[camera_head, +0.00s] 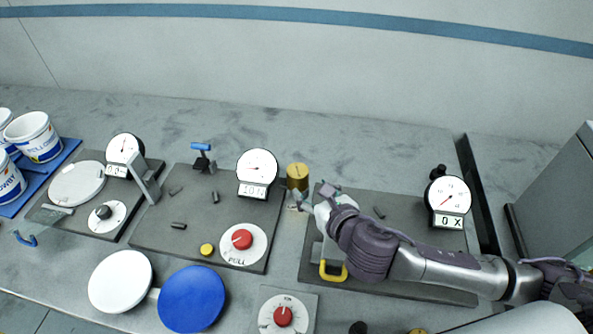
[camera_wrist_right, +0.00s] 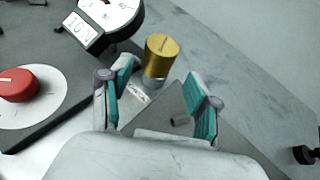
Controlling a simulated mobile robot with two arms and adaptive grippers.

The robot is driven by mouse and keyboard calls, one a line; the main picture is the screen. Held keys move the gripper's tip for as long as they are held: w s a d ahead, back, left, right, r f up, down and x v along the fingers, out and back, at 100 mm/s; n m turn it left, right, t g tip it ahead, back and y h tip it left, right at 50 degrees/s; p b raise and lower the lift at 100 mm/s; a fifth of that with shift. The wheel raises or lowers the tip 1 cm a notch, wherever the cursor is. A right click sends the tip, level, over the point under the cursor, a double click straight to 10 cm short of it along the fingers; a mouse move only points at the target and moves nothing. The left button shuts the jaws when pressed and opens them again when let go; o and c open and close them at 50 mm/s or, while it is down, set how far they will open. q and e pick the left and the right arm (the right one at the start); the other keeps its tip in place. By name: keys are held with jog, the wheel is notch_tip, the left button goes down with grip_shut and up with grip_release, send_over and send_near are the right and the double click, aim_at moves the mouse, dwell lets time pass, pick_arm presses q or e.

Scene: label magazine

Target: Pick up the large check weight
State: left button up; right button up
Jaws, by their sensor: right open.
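The large check weight appears to be the upright gold cylinder (camera_head: 297,174), standing between the middle and right dark plates in the head view. It also shows in the right wrist view (camera_wrist_right: 160,54), just beyond the fingertips. Its lower part looks paler or silvery in the wrist view. My right gripper (camera_head: 314,196) is close to the cylinder, on its near right side. In the wrist view the gripper (camera_wrist_right: 161,88) is open and empty, with the cylinder ahead of the gap between the teal-padded fingers. Whether a finger touches it, I cannot tell. My left gripper is not in view.
A dial gauge (camera_head: 257,167) stands close left of the cylinder. A red knob (camera_head: 242,239) sits on the middle plate. Another gauge (camera_head: 447,196) is at the right. A yellow handle (camera_head: 331,272) lies below my right arm. The bench behind the cylinder is clear.

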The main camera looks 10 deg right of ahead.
aim_at(302, 177)
jog(key=x, duration=0.4)
jog(key=shift+w, duration=0.2)
jog(key=shift+p+x, duration=0.5)
jog(key=shift+x, duration=0.55)
jog(key=x, duration=0.3)
jog(key=shift+w, duration=0.15)
jog(key=shift+w+f, duration=0.15)
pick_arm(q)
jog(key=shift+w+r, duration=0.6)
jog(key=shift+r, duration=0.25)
pick_arm(e)
jog(key=shift+c, duration=0.8)
grip_shut()
